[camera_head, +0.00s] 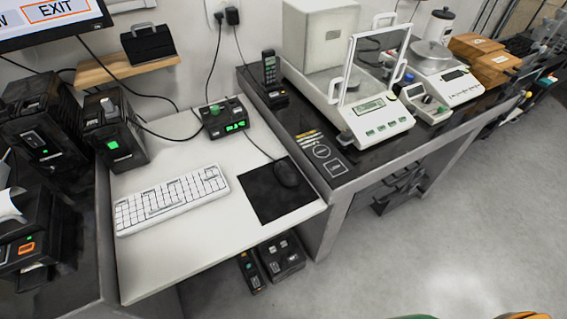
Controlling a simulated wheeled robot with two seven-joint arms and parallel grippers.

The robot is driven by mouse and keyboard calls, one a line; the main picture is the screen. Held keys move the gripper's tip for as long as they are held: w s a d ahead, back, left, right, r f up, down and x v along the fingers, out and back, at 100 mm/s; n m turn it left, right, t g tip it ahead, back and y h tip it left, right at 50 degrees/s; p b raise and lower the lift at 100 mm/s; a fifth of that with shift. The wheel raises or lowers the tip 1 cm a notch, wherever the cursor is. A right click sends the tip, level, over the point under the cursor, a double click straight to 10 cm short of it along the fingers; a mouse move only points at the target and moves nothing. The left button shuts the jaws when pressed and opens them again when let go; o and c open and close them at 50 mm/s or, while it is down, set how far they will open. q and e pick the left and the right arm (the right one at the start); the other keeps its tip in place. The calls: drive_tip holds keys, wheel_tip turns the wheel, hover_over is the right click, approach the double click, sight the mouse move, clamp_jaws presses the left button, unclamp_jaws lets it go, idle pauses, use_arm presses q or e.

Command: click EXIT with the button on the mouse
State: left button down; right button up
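A black mouse (287,173) sits on a black mouse pad (268,202) at the right side of the white desk. An EXIT button (55,9) with an orange frame shows on a monitor (88,22) at the top left; most of the screen is cut off. No gripper fingers show clearly. A green and orange shape at the bottom right edge is cut off, and I cannot tell what it is. Nothing touches the mouse.
A white keyboard (171,199) lies left of the pad. A small device with a green display (225,118) stands behind it. Black boxes (113,133) stand at the left. A balance (376,118) and a scale (447,84) stand on the dark table at the right. The front of the desk is clear.

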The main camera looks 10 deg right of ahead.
clamp_jaws()
idle(1.5)
